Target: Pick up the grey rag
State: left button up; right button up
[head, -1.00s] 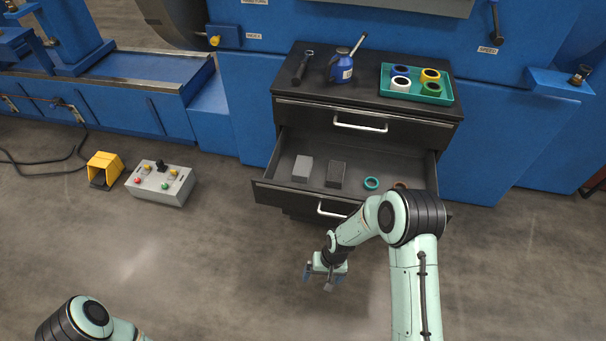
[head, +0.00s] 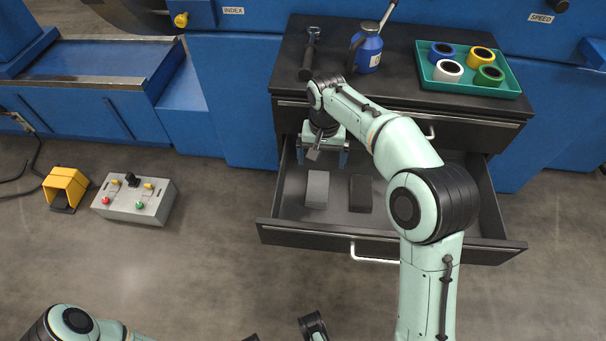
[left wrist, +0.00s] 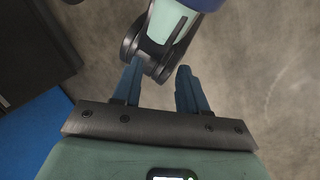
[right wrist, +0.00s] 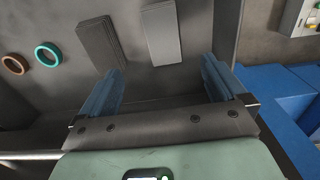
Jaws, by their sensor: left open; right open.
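The grey rag (head: 317,189) looks like a flat, light grey folded piece on the floor of the open drawer (head: 285,232); it also shows in the right wrist view (right wrist: 162,32). A darker charcoal piece (head: 361,193) lies just right of it, and shows in the right wrist view (right wrist: 100,42). My right gripper (head: 322,157) is open and empty over the back of the drawer, behind the rag and apart from it; its fingers show in the right wrist view (right wrist: 160,70). My left gripper (left wrist: 160,72) is open and empty over the floor.
A teal ring (right wrist: 48,55) and an orange ring (right wrist: 14,64) lie in the drawer. On the cabinet top are a dark tool (head: 310,52), a blue oil can (head: 368,48) and a green tray (head: 450,88) of rings. A control box (head: 135,198) stands on the floor.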

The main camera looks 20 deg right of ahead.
jog(key=f, duration=0.1)
jog(key=b, duration=0.2)
send_over(318, 186)
jog(key=f, duration=0.7)
jog(key=shift+s+f, duration=0.25)
jog(key=f+b, duration=0.1)
jog(key=f, duration=0.1)
jog(key=f+b, duration=0.1)
jog(key=f, duration=0.2)
jog(key=shift+w+f, duration=0.2)
jog(key=shift+f, duration=0.15)
pick_arm(q)
jog(key=w+a+f+t+y, duration=0.1)
jog(key=w+a+f+t, duration=0.1)
jog(key=w+f, duration=0.3)
jog(key=shift+w+a+f, duration=0.2)
jog(key=shift+w+a, duration=0.35)
jog(key=shift+w, duration=0.5)
pick_arm(e)
jog(key=c, duration=1.1)
